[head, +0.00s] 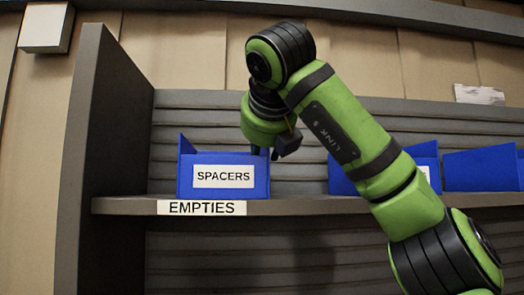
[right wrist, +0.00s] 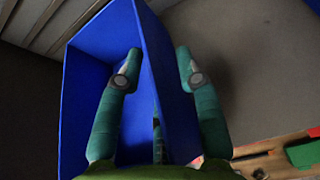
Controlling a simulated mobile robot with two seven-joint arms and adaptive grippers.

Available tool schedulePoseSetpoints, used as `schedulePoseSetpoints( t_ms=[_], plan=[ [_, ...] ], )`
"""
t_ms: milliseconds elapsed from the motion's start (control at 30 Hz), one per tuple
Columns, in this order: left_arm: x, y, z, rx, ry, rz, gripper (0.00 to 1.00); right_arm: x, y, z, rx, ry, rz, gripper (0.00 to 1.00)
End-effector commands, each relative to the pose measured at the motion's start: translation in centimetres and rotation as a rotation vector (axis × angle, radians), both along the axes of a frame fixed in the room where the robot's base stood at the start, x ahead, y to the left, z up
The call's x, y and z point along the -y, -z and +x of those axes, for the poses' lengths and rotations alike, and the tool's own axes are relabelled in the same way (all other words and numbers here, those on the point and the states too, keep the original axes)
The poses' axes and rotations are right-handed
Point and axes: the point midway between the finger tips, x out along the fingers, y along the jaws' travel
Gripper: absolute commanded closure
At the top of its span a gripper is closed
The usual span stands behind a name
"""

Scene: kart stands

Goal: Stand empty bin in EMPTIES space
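The blue bin (head: 223,186) with a SPACERS label stands upright on the shelf, directly above the EMPTIES label (head: 201,208). In the right wrist view the bin (right wrist: 88,98) appears empty where its inside shows. My right gripper (head: 263,154) is at the bin's right rear, its fingers partly hidden behind the bin in the head view. In the right wrist view its fingers (right wrist: 160,62) straddle one bin wall, one inside and one outside, with gaps showing, so it looks open. My left gripper is out of view.
The shelf (head: 300,205) has a tall dark side panel (head: 101,120) left of the bin. More blue bins (head: 482,170) stand to the right, one partly hidden behind my right arm. A stretch of shelf between them is clear.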

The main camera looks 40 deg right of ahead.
Motion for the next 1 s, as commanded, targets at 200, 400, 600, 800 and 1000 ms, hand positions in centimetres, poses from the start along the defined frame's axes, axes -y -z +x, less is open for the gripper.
schedulePoseSetpoints(
  t_ms=[200,400,600,800,1000],
  plan=[
    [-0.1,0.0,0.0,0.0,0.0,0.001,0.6,-1.2,-1.2,-2.0,0.006,-0.003,-0.001,0.64],
    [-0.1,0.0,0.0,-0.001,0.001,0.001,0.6,-3.2,-2.9,-5.6,0.007,-0.002,0.0,0.64],
    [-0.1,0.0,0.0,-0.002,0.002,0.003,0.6,-4.7,-4.2,-8.2,0.005,-0.001,-0.001,0.64],
    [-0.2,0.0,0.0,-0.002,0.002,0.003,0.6,-5.2,-4.6,-9.2,0.003,-0.001,0.003,0.64],
    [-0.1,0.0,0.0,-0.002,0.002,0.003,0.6,-5.3,-4.6,-9.3,0.002,-0.002,0.003,0.64]
  ],
)
